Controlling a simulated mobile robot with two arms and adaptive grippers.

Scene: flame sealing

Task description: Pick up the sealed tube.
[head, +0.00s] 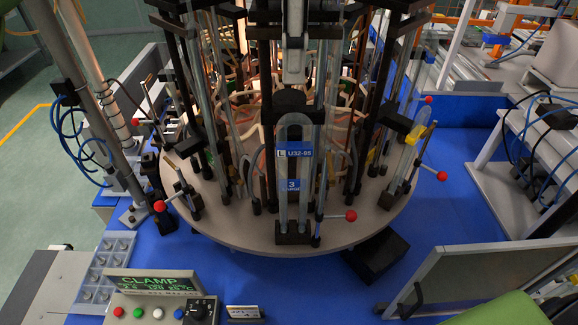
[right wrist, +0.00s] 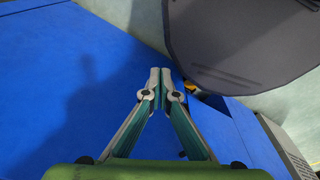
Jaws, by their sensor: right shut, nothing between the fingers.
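A clear glass tube with a rounded top (head: 283,205) stands upright at the front of the round carousel plate (head: 255,236). It is behind blue labels (head: 298,152) reading U32-95 and 3, and its foot is in a dark holder. Other tubes stand around the carousel; I cannot tell which are sealed. My right gripper (right wrist: 160,72) is shut and empty above the blue surface in the right wrist view. Only green parts of my arms show at the head view's upper left and lower right edges; my left gripper's fingers cannot be made out.
Red-knobbed levers (head: 345,216) stick out around the carousel rim. A control panel (head: 160,308) with a CLAMP display stands at the front left. A grey-framed panel (head: 470,275) stands at the front right. The blue surface (head: 450,200) right of the carousel is mostly clear.

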